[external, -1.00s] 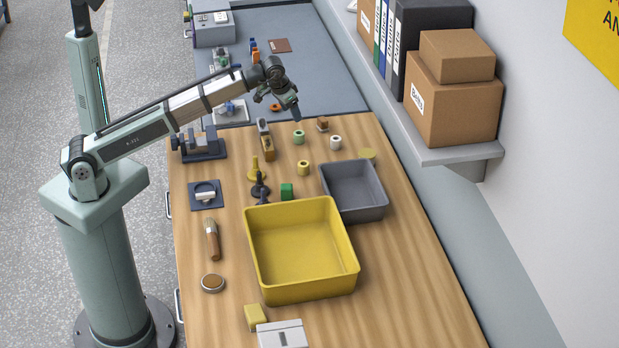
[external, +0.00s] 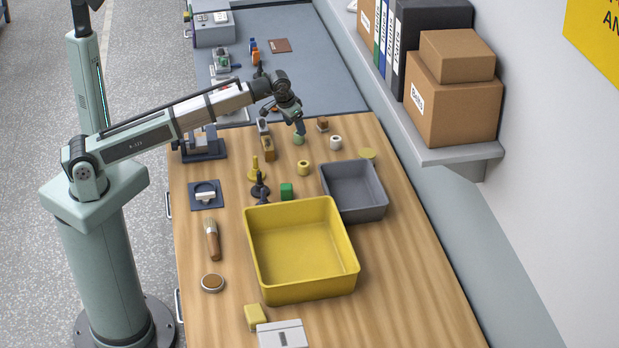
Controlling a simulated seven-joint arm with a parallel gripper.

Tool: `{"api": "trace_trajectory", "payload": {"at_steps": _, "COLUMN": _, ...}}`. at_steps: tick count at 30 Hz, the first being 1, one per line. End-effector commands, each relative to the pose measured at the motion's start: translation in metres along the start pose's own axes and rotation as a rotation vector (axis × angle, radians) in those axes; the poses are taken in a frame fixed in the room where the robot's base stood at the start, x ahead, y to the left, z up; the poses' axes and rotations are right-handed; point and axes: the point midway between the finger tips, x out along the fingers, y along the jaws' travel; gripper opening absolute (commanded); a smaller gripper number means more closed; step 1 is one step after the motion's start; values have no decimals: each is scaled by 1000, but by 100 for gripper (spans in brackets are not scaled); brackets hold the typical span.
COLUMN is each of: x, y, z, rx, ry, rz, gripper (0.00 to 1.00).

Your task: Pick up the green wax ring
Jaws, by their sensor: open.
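The green wax ring (external: 298,140) is a small pale green piece standing on the wooden bench near its far end. My gripper (external: 284,122) is open, with its fingers spread. One finger is right over the ring in this view and hides its upper part. I cannot tell whether that finger touches the ring. Nothing shows between the fingers.
A white ring (external: 335,142), a yellow ring (external: 303,168) and a brown block (external: 322,124) stand nearby. A wooden piece (external: 268,149) is just left. Nearer are a green block (external: 287,191), a grey bin (external: 378,213) and a yellow tray (external: 352,270).

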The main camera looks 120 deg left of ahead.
Motion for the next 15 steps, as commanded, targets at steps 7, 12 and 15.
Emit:
{"api": "trace_trajectory", "payload": {"at_steps": 7, "x": 15, "y": 0, "z": -1, "rx": 0, "ry": -2, "rz": -1, "gripper": 72}}
{"api": "trace_trajectory", "payload": {"at_steps": 12, "x": 37, "y": 1, "z": -2, "rx": 0, "ry": -3, "rz": -1, "gripper": 72}}
{"api": "trace_trajectory", "payload": {"at_steps": 15, "x": 47, "y": 1, "z": -2, "rx": 0, "ry": -1, "rz": -1, "gripper": 72}}
